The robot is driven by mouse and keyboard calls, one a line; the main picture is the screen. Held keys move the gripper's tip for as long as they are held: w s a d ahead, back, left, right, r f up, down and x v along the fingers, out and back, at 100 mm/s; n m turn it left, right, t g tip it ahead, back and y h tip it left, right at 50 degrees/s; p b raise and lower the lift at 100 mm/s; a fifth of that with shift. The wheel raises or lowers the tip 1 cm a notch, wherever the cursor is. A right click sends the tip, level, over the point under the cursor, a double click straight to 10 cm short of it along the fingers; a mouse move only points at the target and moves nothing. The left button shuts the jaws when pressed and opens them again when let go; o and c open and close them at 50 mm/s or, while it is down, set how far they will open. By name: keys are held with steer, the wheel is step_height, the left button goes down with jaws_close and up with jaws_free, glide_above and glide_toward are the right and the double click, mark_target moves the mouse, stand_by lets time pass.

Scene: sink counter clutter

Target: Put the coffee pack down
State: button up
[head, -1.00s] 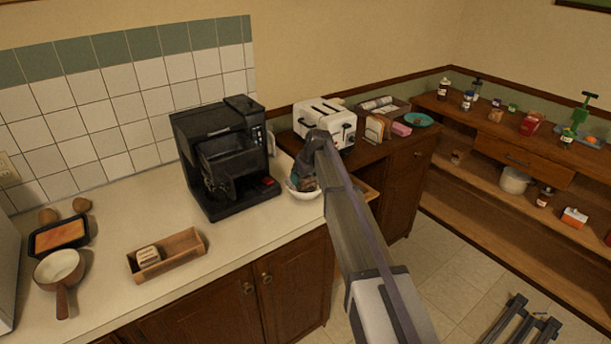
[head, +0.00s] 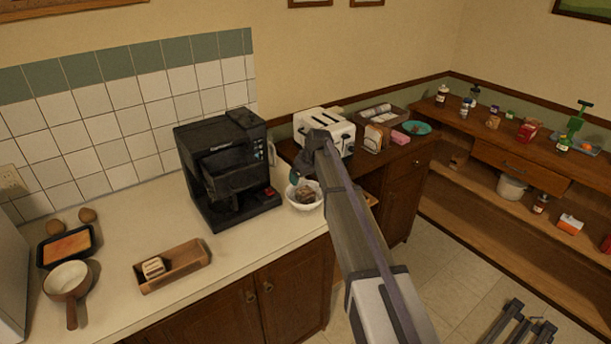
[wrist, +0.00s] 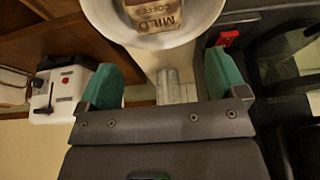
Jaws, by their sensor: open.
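The coffee pack (head: 309,192) is a small brown and tan packet lying in the white bowl (head: 292,202) on the counter, right of the coffee maker. In the wrist view the pack (wrist: 154,14) shows its "MILD COFFEE" label at the top edge, inside the bowl's rim (wrist: 208,22); part of both is cut off. My gripper (wrist: 170,75) is open, with teal finger pads well apart and nothing between them. It is just above the bowl and apart from the pack.
The black coffee maker (head: 222,165) stands close on the left. The white toaster (head: 325,128) is behind on the right.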

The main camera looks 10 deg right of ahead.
step_height(320, 180, up, 2)
steer(key=shift+r+p, duration=0.25)
steer(key=shift+p, duration=0.2)
steer(key=shift+f, duration=0.25)
steer(key=shift+s, duration=0.1)
steer(key=s+f+m+g+h+b, duration=0.1)
steer(key=s+m+g, duration=0.3)
steer(key=s, duration=3.6)
steer(key=shift+s+f+m+h+b, duration=0.4)
steer(key=shift+f+m+b, duration=0.1)
steer(key=shift+f, duration=0.35)
